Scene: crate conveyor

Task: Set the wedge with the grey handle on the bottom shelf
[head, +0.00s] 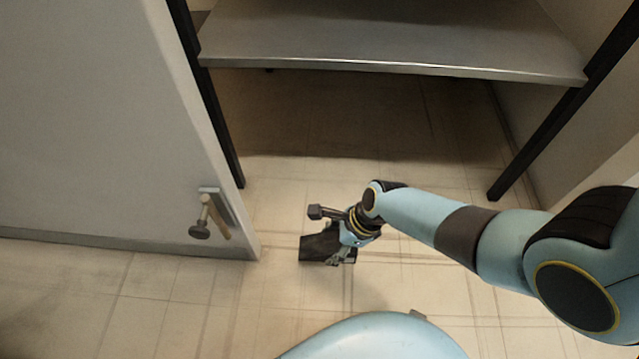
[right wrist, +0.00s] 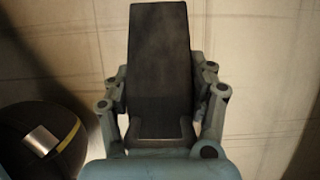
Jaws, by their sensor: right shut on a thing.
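My right gripper (head: 340,256) is low over the floor in front of the shelf unit, shut on a dark wedge (head: 316,248). In the right wrist view the wedge (right wrist: 160,60) is a long, dark, flat-faced block between the two fingers of the gripper (right wrist: 161,95). Its grey handle cannot be made out; the gripper hides that end. A grey metal shelf (head: 390,42) spans the top of the head view, beyond and above the gripper. Whether other shelves stand above it is out of view. My left gripper is not in view.
Black posts (head: 212,115) carry the shelf at both sides. A pale door or panel (head: 90,120) with a knobbed handle (head: 207,213) stands at the left, near the gripper. The tiled floor (head: 250,320) is clear. The visible part of the shelf top looks empty.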

